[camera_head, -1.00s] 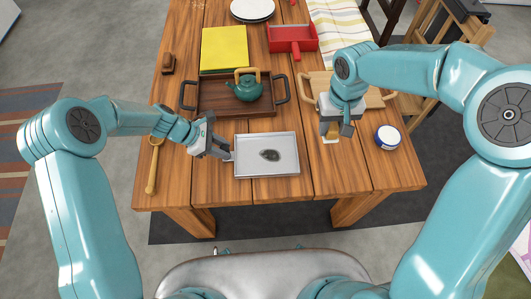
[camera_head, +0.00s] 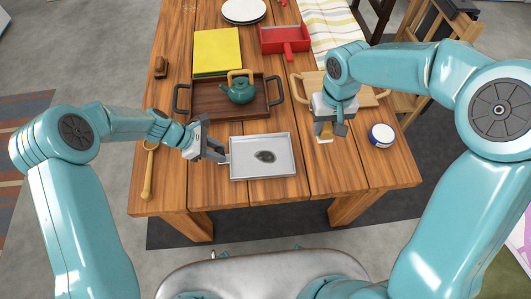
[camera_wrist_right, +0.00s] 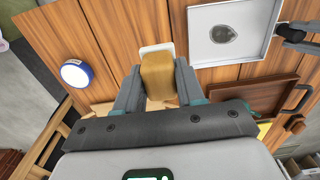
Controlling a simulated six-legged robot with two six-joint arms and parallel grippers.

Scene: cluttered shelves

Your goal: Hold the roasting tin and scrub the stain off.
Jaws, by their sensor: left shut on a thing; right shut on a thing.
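The roasting tin (camera_head: 240,171) is a shallow grey rectangular tray lying flat near the table's front edge. A dark oval stain (camera_head: 265,156) marks the middle of its floor; it also shows in the right wrist view (camera_wrist_right: 223,34). My left gripper (camera_head: 222,156) is shut on the tin's left rim. My right gripper (camera_head: 325,135) is to the right of the tin, shut on a tan sponge (camera_wrist_right: 158,75) with a white end. The sponge is above bare wood, apart from the tin, and mostly hidden by the gripper in the head view.
A brown tray (camera_head: 205,104) with a teal teapot (camera_head: 238,91) stands behind the tin. A wooden board (camera_head: 309,84) is behind my right gripper. A round blue-and-white container (camera_head: 382,134) sits at the right. A wooden spoon (camera_head: 148,178) lies at the left.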

